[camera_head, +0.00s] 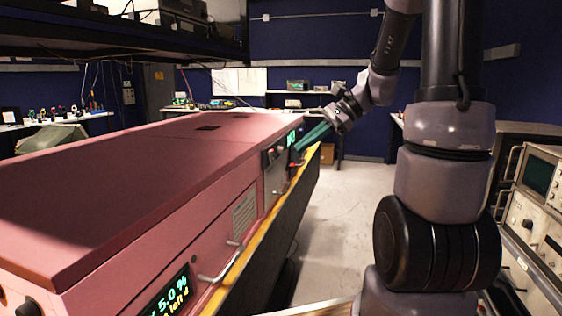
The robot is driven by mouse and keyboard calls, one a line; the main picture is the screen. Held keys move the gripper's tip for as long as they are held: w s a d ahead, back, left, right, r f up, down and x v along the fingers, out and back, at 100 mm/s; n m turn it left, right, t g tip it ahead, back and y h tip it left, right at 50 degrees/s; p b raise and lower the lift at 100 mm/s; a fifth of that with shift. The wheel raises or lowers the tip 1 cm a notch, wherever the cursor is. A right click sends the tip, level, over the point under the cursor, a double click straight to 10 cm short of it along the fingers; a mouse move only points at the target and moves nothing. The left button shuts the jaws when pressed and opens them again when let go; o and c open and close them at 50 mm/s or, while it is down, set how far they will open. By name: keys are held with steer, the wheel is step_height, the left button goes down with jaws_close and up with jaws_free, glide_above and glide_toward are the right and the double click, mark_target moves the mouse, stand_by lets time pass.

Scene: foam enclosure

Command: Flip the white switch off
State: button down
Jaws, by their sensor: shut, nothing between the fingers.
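My gripper (303,146) is at the right side of the long pink enclosure (150,180), by the far end of its front panel. Its teal fingers are together with nothing between them, and they point left toward the panel. They are close to a control section (276,172) with dark knobs, a small green display (292,137) and a red knob (293,166). I cannot tell whether the fingers touch the panel. I cannot make out a white switch; that part of the panel is small and partly hidden by my gripper.
A yellow edge strip (262,232) runs along the enclosure's lower front. A metal handle (220,266) and a lit display (168,298) are nearer. Oscilloscope-like equipment (535,215) stands at the right. A dark shelf (120,40) hangs above the enclosure. The floor (335,215) between is clear.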

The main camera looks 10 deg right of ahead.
mark_target(272, 160)
steer(key=w+d+f+m+t+y, duration=0.4)
steer(key=w+d+f+m+t, duration=0.2)
steer(key=w+d+f+m, duration=0.2)
steer(key=w+d+m, duration=0.2)
steer(key=w, duration=0.2)
steer(key=shift+d+f, duration=0.15)
steer(key=shift+w, duration=0.1)
steer(key=x, duration=1.4)
steer(key=shift+w+r, duration=0.1)
steer(key=shift+r, duration=0.15)
